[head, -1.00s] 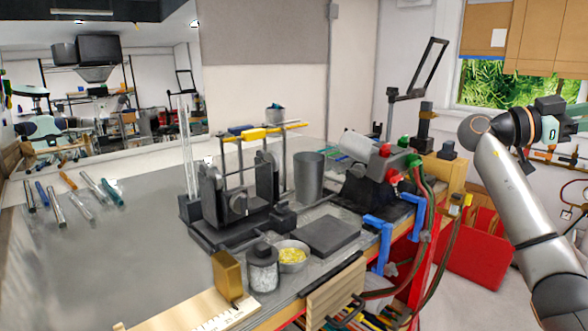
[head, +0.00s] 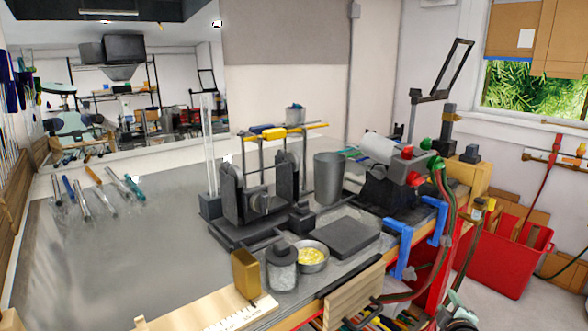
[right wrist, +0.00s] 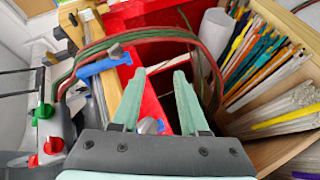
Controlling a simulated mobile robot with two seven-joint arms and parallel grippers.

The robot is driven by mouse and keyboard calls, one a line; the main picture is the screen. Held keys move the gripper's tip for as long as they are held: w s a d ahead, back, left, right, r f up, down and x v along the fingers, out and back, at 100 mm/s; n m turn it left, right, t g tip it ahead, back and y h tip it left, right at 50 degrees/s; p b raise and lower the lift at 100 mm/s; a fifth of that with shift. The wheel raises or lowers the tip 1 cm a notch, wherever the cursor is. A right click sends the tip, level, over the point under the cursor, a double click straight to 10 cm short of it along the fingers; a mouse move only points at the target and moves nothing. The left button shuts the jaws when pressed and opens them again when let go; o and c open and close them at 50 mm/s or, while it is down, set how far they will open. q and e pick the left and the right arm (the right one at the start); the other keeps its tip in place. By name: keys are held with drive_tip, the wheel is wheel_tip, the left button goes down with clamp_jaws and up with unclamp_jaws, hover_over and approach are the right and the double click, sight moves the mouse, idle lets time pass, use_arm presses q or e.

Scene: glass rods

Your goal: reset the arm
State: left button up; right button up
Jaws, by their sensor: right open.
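My right gripper (right wrist: 158,90) shows in the right wrist view with its two pale green fingers spread apart and nothing between them. Behind the fingers are a red surface and part of a blue clamp (right wrist: 104,67). In the head view, only a small part of my right arm and gripper (head: 458,318) shows at the bottom edge, low in front of the bench. My left gripper is not in view. Clear glass rods (head: 208,150) stand upright in a dark holder on the bench.
The bench (head: 110,255) carries a black fixture (head: 258,205), a metal cup (head: 328,178), a burner with hoses (head: 385,185) and a bowl (head: 312,257). Blue clamps (head: 400,250) grip its edge. A red bin (head: 505,260) stands at right. A wooden rod box (right wrist: 270,70) is close to my right gripper.

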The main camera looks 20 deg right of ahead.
drive_tip(key=s+a+f+n+g+y, duration=0.35)
drive_tip(key=s+a+f+y, duration=0.65)
drive_tip(key=s+a+f, duration=0.85)
drive_tip(key=s+a+r+m+p, duration=0.1)
drive_tip(key=a+m, duration=0.3)
drive_tip(key=a, duration=0.5)
drive_tip(key=s+a+m+t+p, duration=0.1)
drive_tip(key=a+m, duration=0.3)
drive_tip(key=a, duration=0.5)
drive_tip(key=shift+a+r+y+p, duration=0.2)
drive_tip(key=shift+r+y+p, duration=0.1)
drive_tip(key=shift+r+y, duration=0.1)
drive_tip(key=shift+d, duration=0.1)
